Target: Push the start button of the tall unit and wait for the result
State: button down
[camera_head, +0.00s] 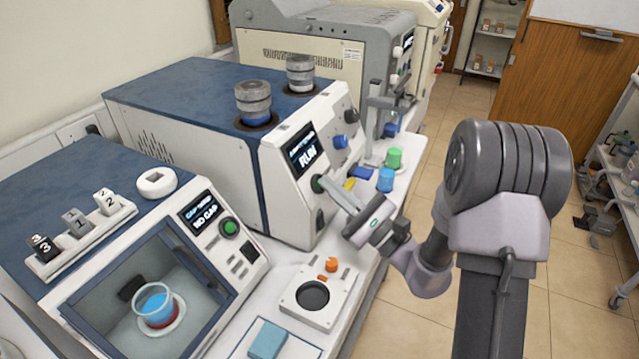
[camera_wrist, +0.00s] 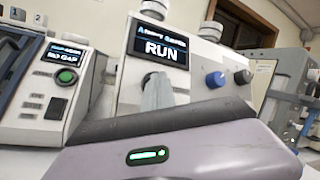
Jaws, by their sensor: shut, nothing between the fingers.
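The tall unit (camera_head: 185,120) is a white and blue machine in the middle of the bench. Its screen (camera_head: 304,151) shows "RUN" in large letters under a smaller blurred line; the same screen shows in the wrist view (camera_wrist: 161,48). In the wrist view, my fingers (camera_wrist: 157,92) point at the panel just under the screen and hide the button.
At left stands a lower unit (camera_head: 228,252) with a "NO GAP" screen and a blue-filled cup (camera_head: 155,303) inside. A white holder with a round well (camera_head: 312,296) and blue and green capped pieces (camera_head: 386,180) sit near my arm. Open floor (camera_head: 440,330) lies right.

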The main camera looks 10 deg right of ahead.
jog(key=shift+d, duration=0.1)
jog(key=shift+s+d+r, duration=0.35)
jog(key=shift+s+d, duration=0.1)
jog(key=shift+d, duration=0.05)
jog(key=s+d, duration=0.1)
jog(key=d+r, duration=0.1)
jog(key=s+d+r, duration=0.1)
jog(key=shift+s+d+r+b, duration=0.1)
jog(key=shift+s+d+b, duration=0.2)
jog(key=shift+d+b, duration=0.05)
dwell(0.3)
dwell(0.4)
